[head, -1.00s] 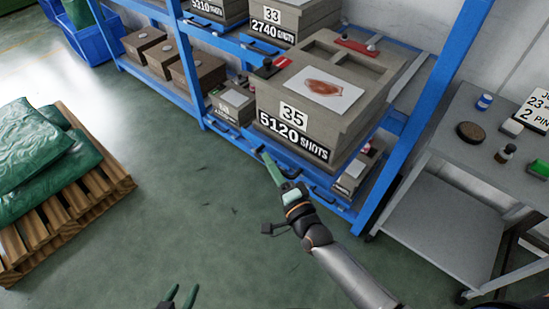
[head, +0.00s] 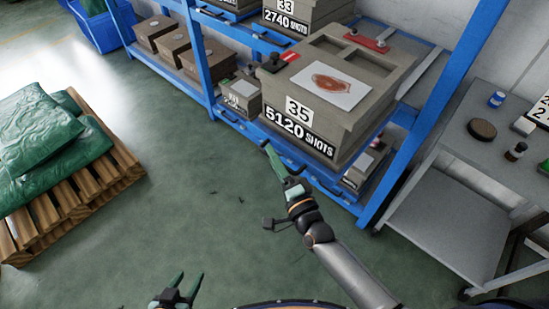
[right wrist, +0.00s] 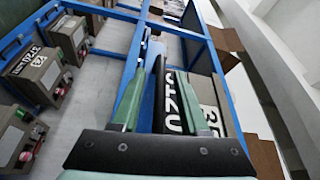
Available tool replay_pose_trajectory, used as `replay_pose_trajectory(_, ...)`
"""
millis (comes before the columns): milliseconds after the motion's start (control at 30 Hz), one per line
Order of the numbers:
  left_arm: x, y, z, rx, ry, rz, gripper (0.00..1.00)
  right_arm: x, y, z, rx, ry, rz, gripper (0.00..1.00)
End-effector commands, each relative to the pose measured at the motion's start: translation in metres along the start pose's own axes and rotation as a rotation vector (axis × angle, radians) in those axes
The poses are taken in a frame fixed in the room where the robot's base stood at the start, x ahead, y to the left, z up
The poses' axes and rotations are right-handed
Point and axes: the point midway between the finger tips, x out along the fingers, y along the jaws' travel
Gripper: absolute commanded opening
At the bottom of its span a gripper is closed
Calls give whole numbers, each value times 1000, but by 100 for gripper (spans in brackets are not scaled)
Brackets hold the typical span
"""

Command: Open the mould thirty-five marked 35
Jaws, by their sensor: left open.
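The mould marked 35 (head: 345,122) is a large grey-beige block on the blue rack, with a "5120 SHOTS" label on its front and a picture sheet on top. It also shows, marked 35, in the right wrist view (right wrist: 212,100). My right gripper (head: 268,148) is just in front of the mould's lower front left, by the blue shelf edge; I see no contact. In the right wrist view its green fingers (right wrist: 158,68) stand apart with nothing between them. My left gripper (head: 188,278) is open and empty, low over the floor.
A red clamp or bar (head: 366,40) lies on the mould's top. Smaller moulds (head: 240,92) stand left on the rack. A grey trolley (head: 455,165) with small pots is at right. A pallet with green sacks (head: 45,140) is at left.

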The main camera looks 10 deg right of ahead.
Motion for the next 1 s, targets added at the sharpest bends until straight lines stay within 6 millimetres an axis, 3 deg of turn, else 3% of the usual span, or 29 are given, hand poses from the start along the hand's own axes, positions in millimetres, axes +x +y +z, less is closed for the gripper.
replay_pose_trajectory(367,0,0,0,0,-1,0,50,-10,1,0,0,0,2,45)
replay_pose_trajectory(800,2,0,2,-1,0,1,50,-97,1,0,0,-2,3,45)
replay_pose_trajectory(1000,3,0,3,-1,0,1,50,-120,1,0,0,-1,1,45)
